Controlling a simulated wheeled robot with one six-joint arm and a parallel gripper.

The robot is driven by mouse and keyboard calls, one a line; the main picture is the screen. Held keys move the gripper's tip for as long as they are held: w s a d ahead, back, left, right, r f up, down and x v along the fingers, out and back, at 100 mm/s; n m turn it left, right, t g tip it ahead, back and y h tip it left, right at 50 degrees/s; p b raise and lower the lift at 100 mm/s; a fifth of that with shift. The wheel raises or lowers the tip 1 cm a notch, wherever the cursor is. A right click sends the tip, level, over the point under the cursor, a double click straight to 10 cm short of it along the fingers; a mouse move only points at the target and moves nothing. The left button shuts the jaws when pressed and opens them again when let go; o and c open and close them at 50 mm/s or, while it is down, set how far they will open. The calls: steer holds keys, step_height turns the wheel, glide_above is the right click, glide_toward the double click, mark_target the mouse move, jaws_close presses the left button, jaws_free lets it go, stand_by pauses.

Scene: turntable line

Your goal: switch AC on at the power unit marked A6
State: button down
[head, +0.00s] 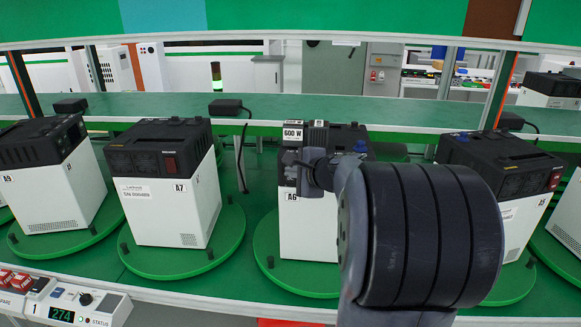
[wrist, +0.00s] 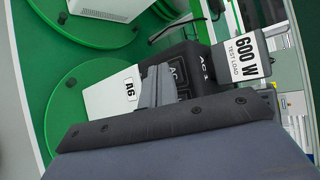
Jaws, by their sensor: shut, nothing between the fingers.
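The power unit marked A6 (head: 289,222) has a white body and black top and stands on a green turntable disc, partly behind my arm. In the wrist view the A6 unit (wrist: 108,102) shows its label and a dark panel marked AC (wrist: 174,76). My gripper (wrist: 158,72) is shut and empty, its grey fingers close beside the AC panel. I cannot tell whether they touch it. In the head view my gripper (head: 308,168) is in front of the unit's upper front. The state of the AC switch is not readable.
A block marked 600 W test load (wrist: 240,55) is at the unit's black top. Unit A7 (head: 165,190) stands to the left, A9 (head: 50,185) farther left, and another unit (head: 508,180) to the right. A control box (head: 75,303) showing 274 is at the front left.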

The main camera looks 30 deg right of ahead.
steer(key=shift+w+d, duration=0.3)
steer(key=shift+w, duration=0.1)
stand_by(0.7)
stand_by(0.3)
steer(key=shift+s+a+b, duration=0.35)
steer(key=shift+s+a, duration=0.1)
steer(key=shift+s, duration=0.2)
steer(key=s+a, duration=0.1)
steer(key=s, duration=0.1)
steer(key=s+a+b, duration=0.1)
steer(key=s, duration=0.1)
steer(key=shift+a, duration=0.4)
steer(key=shift+d, duration=0.1)
stand_by(0.4)
